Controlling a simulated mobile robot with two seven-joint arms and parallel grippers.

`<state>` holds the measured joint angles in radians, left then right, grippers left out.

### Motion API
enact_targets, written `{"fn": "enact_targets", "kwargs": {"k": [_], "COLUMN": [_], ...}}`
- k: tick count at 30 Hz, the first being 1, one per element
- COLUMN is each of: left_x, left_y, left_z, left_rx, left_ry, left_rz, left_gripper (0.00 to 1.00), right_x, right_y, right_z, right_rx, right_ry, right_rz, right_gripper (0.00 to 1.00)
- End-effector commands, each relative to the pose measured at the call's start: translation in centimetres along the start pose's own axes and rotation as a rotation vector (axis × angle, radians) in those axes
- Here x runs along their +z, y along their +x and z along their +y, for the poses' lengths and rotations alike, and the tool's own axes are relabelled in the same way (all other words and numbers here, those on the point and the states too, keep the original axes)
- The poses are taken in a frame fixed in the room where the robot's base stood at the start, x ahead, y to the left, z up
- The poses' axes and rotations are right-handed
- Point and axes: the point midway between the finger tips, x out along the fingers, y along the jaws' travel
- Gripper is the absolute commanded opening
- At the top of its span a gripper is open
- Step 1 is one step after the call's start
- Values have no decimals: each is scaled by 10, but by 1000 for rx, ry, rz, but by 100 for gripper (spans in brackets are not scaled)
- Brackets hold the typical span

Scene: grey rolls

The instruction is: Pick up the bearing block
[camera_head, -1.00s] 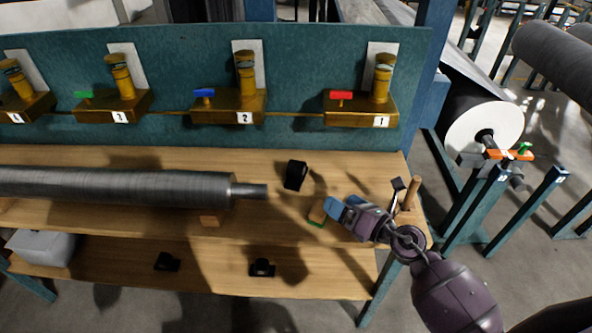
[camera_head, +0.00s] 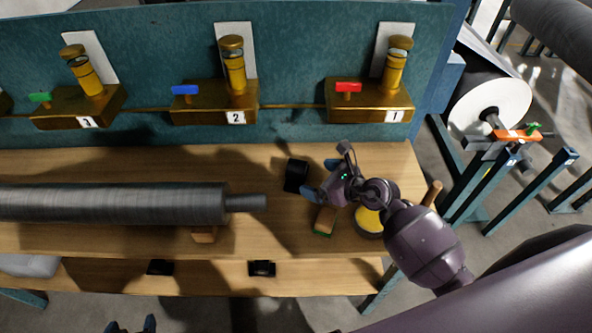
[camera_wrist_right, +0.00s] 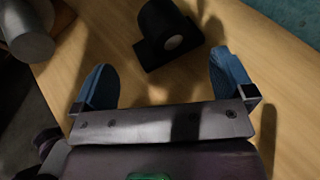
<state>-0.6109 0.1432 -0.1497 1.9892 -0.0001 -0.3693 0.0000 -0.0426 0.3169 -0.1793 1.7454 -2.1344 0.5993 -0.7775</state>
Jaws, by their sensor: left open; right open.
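The black bearing block (camera_head: 296,175) stands on the upper bench top, right of the steel roll's shaft end. In the right wrist view the bearing block (camera_wrist_right: 172,38) shows a round housing on a flat base, with a pale disc in its bore. My right gripper (camera_head: 321,178) is open and just right of it in the head view. In the wrist view the open blue fingers (camera_wrist_right: 160,62) point toward the block, which lies beyond the gap between them, not gripped. My left gripper (camera_head: 130,325) is open at the bottom edge, partly cut off.
The steel roll (camera_head: 120,203) lies left on the bench. A wood block with a green edge (camera_head: 324,221) and a yellow-topped round tin (camera_head: 368,221) sit near my right gripper. Black blocks (camera_head: 262,268) are on the lower shelf. Brass valve units (camera_head: 370,100) line the back panel.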

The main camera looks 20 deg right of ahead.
Motion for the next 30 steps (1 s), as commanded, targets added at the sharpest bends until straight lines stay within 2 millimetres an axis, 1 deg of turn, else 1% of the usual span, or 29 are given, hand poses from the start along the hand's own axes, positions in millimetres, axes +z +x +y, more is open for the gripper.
{"fn": "enact_targets", "kwargs": {"k": [1, 3, 11, 15, 19, 23, 29, 30], "left_x": [4, 6, 0, 0, 1, 1, 1, 1], "left_y": [0, 1, 4, 6, 8, 8, 8, 8], "left_z": [0, 0, 1, 1, 2, 2, 2, 2], "left_rx": [0, 0, 2, 2, 3, 3, 3, 3], "left_ry": [-1, -1, 1, 1, 1, 1, 1, 1], "left_rz": [-7, -10, 5, 8, 9, 11, 11, 11], "left_gripper": [70, 70, 70, 70, 70, 70, 70, 70], "right_x": [0, 0, 1, 2, 2, 2, 2, 2], "right_y": [8, 15, 31, 51, 67, 74, 74, 74], "right_z": [-1, 0, -2, -5, -6, -6, -6, -6], "right_rx": [-1, -1, 0, 0, 0, -1, -1, -1], "right_ry": [1, 1, 1, 2, 3, 2, 1, 1], "right_rz": [-1, -1, -1, -2, -1, 0, 0, 0], "right_gripper": [100, 100, 100, 100, 100, 100, 100, 98]}}
